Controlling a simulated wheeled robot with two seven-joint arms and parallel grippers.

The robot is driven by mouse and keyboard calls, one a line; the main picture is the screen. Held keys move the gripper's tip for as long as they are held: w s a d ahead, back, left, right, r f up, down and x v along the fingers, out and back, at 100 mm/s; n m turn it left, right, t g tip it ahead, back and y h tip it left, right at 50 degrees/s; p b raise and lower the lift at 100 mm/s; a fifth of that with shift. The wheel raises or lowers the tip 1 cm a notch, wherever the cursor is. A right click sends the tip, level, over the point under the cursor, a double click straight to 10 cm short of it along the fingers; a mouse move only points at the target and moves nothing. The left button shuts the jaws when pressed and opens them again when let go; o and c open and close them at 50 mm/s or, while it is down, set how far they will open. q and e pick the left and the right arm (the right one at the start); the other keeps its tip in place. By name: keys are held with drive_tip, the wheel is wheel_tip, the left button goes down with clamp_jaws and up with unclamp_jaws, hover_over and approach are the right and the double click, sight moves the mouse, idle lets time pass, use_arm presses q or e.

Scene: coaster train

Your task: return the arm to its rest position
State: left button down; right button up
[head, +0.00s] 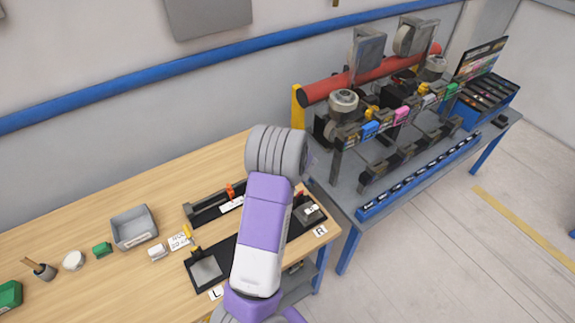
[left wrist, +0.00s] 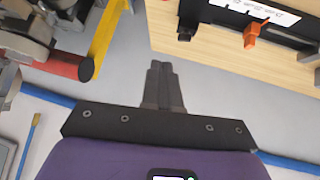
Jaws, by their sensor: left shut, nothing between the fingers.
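My left gripper (left wrist: 161,68) is shut and empty in the left wrist view, its two fingers together. It hangs over the grey gap between the wooden table (left wrist: 185,38) and the coaster train machine with its red tube (left wrist: 62,66). In the head view my purple and white arm reaches up across the right end of the wooden table (head: 95,262). Its grey joint hides part of the table edge and the wall, and the gripper's fingers are hidden there. My right gripper is in neither view.
The blue-railed wall is behind.

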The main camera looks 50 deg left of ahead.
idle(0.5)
use_arm(q)
drive_tip(key=d+f+m+h, duration=0.1)
drive_tip(key=d+f, duration=0.2)
drive_tip(key=d+f+m+h, duration=0.1)
drive_tip(key=d+f, duration=0.2)
drive_tip(key=d, duration=0.1)
drive_tip(key=d+f+m, duration=0.2)
drive_tip(key=d+f, duration=0.1)
drive_tip(key=d, duration=0.1)
drive_tip(key=shift+s+d+f+h, duration=0.15)
drive_tip(key=shift+s+d+h, duration=0.15)
drive_tip(key=shift+h, duration=0.1)
drive_tip(key=s+d+f+m+g+h, duration=0.1)
drive_tip(key=s+d+f+m+h, duration=0.2)
drive_tip(key=s+d, duration=0.55)
drive_tip(key=s+d+f+m+g+h, duration=0.1)
drive_tip(key=s+d+f+m+h, duration=0.2)
drive_tip(key=d, duration=1)
drive_tip(key=s+d+f+m+g+h, duration=0.1)
drive_tip(key=s+d+f+m+h, duration=0.15)
drive_tip(key=s+d, duration=0.55)
drive_tip(key=a+f+b+x, duration=0.1)
drive_tip(key=a+b+x, duration=0.2)
drive_tip(key=b+x, duration=1.6)
drive_tip(key=shift+f+h+b, duration=0.3)
drive_tip(key=shift+f+h, duration=0.15)
